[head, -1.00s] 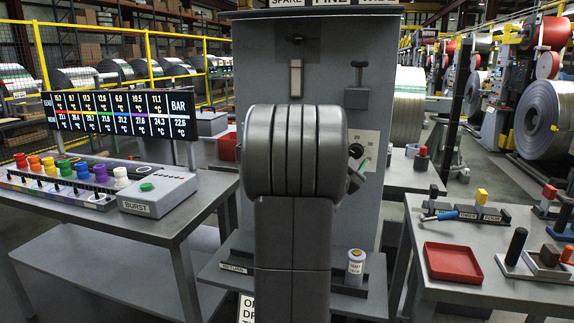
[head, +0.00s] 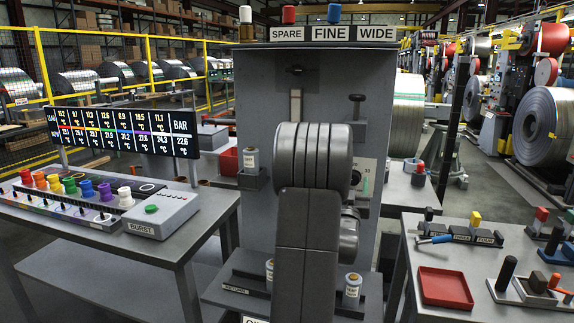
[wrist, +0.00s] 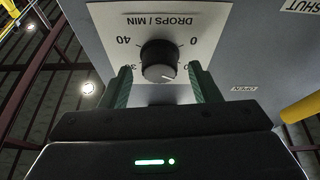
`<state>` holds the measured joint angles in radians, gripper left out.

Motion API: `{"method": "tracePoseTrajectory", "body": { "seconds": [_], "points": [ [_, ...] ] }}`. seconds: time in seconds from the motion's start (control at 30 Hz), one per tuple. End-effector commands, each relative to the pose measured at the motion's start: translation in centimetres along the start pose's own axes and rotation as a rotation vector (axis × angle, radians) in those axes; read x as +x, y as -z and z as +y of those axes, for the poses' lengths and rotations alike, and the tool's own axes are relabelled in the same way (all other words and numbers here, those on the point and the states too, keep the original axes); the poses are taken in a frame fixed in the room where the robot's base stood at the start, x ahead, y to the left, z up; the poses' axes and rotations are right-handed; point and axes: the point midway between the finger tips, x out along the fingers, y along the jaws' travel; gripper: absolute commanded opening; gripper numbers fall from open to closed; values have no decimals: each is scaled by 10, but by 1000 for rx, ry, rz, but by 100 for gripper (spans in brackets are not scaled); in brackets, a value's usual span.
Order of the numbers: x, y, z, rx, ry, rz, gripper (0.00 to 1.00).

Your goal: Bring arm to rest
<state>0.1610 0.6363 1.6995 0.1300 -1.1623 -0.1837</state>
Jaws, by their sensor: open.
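My gripper (wrist: 163,88) shows in the wrist view with its two green fingers apart and nothing held between them. A black round knob (wrist: 158,58) on a white drops-per-minute dial plate (wrist: 190,25) shows upside down in the gap just past the fingertips; I cannot tell the exact distance. In the head view my arm stands in front of the grey cabinet (head: 250,90) and hides the gripper and most of the dial plate (head: 366,178).
A red tray (head: 445,288) and tools lie on the right bench. The left bench holds coloured knobs, a burst box (head: 160,215) and a display (head: 125,130). White canisters (head: 352,288) stand on the cabinet's lower shelf. The spare, fine and wide labels (head: 334,34) top the cabinet.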

Motion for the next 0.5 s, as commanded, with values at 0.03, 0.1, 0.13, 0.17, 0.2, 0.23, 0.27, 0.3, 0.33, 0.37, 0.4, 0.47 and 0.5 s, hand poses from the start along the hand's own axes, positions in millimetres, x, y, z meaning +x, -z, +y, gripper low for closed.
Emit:
{"method": "tracePoseTrajectory", "body": {
  "seconds": [0.03,0.1,0.13,0.17,0.2,0.23,0.27,0.3,0.33,0.37,0.4,0.47,0.5],
  "points": [
    [-10,-2,0,-3,2,-1,56],
    [-25,-3,-1,-1,1,-1,56],
    [-31,-2,-1,-1,1,0,56],
    [-37,-3,-1,0,1,-2,56],
    [-44,-3,-1,0,1,-1,56],
    [-49,-2,-1,0,1,0,56],
    [-53,-2,-1,1,1,0,56],
    [-59,-2,-1,0,1,-1,56],
    [-62,-2,-1,1,0,0,56],
    [-66,-2,-1,1,0,-1,56],
    [-70,-2,-1,1,0,-1,56],
    [-74,-1,0,1,0,0,56],
    [-77,-1,0,1,0,0,56]
  ]
}}
